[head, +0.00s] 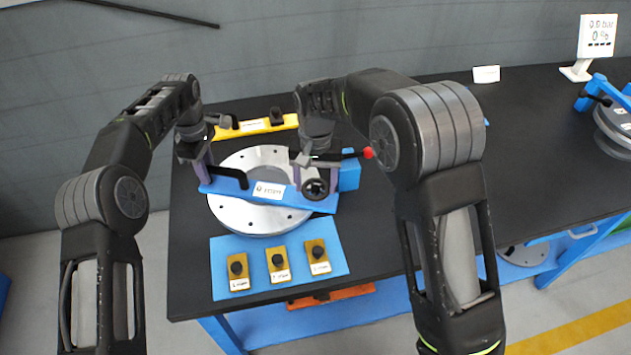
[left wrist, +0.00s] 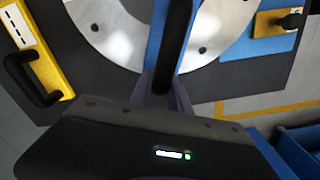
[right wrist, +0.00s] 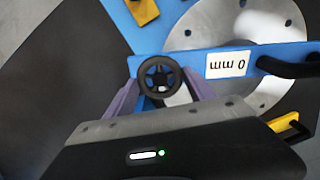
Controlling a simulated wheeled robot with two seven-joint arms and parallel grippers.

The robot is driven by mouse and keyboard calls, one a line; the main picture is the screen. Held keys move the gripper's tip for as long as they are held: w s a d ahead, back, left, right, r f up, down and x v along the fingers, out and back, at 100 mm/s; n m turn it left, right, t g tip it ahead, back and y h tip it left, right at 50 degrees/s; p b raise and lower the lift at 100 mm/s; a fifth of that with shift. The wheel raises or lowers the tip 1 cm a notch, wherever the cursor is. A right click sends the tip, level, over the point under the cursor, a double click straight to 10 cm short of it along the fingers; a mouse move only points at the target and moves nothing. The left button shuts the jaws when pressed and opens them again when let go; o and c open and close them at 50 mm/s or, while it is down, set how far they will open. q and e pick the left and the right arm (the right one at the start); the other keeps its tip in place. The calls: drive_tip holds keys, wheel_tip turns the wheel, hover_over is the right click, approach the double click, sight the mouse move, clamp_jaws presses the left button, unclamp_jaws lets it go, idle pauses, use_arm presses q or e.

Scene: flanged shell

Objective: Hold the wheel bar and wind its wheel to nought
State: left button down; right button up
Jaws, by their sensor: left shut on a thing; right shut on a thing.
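The blue wheel bar (head: 306,203) lies across a round silver flange (head: 250,222). Its white label (right wrist: 227,64) reads 0 mm, upside down in the right wrist view. My left gripper (head: 206,178) is shut on the black handle at the bar's left end; the handle shows in the left wrist view (left wrist: 176,45) between the purple fingers. My right gripper (right wrist: 160,92) is shut on the small black handwheel (right wrist: 160,64) at the bar's other end, a finger on each side. The head view also shows the wheel (head: 315,188).
A yellow bar (head: 254,126) with black handles lies behind the flange. A blue mat (head: 226,283) in front carries several yellow blocks with black knobs. A red-tipped lever (head: 368,152) sits near my right arm. A display sign (head: 598,36) stands far right.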

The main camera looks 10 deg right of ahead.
sight(315, 187)
drive_tip(key=shift+n, duration=0.3)
drive_tip(key=o, duration=1.4)
wheel_tip(315, 187, up, 12)
